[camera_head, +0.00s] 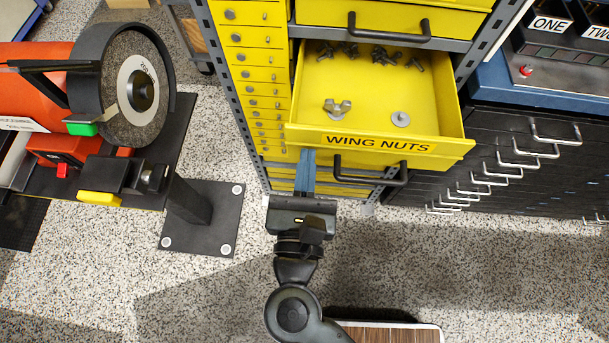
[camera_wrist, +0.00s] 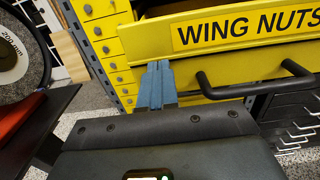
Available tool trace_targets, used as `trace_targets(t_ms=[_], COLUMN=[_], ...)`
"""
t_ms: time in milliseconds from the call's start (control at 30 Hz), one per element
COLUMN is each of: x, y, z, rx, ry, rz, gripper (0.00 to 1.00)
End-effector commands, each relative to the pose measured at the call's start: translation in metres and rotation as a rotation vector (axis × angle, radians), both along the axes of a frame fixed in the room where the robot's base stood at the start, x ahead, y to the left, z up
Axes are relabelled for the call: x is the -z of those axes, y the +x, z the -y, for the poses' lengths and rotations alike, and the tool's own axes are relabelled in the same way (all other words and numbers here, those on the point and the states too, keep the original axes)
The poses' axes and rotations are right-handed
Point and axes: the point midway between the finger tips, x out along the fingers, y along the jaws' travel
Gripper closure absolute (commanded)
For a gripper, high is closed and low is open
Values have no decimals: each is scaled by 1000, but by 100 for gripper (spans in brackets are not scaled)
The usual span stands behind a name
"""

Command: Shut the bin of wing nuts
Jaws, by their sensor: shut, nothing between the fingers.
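The yellow bin labelled WING NUTS (camera_head: 450,148) is pulled out of the cabinet in the head view. Wing nuts and bolts lie in it, with a larger wing nut (camera_head: 337,108) and a washer (camera_head: 400,119) near its front. A black bar handle (camera_head: 370,172) shows just below the label. My gripper (camera_head: 308,153) has its blue fingers together and empty, at the left end of the bin's front, left of the handle. In the wrist view the fingertips (camera_wrist: 157,66) overlap the lower edge of the bin front (camera_wrist: 150,40); I cannot tell whether they touch.
The yellow cabinet has small drawers (camera_head: 258,73) on its left and a closed drawer (camera_head: 390,15) above the bin. A bench grinder (camera_head: 135,90) on a pedestal stands left. A dark drawer unit (camera_head: 500,150) stands right. The speckled floor in front is mostly clear.

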Motion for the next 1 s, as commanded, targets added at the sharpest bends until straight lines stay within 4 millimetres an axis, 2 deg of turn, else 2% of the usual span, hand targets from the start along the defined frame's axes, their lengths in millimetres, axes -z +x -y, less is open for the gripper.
trace_targets(t_ms=[567,767,1000], x=[0,0,-1], y=[10,37,92], z=[1,3,4], rx=[1,4,4], ry=[0,0,-1], rz=[0,2,3], gripper=[100,100,100])
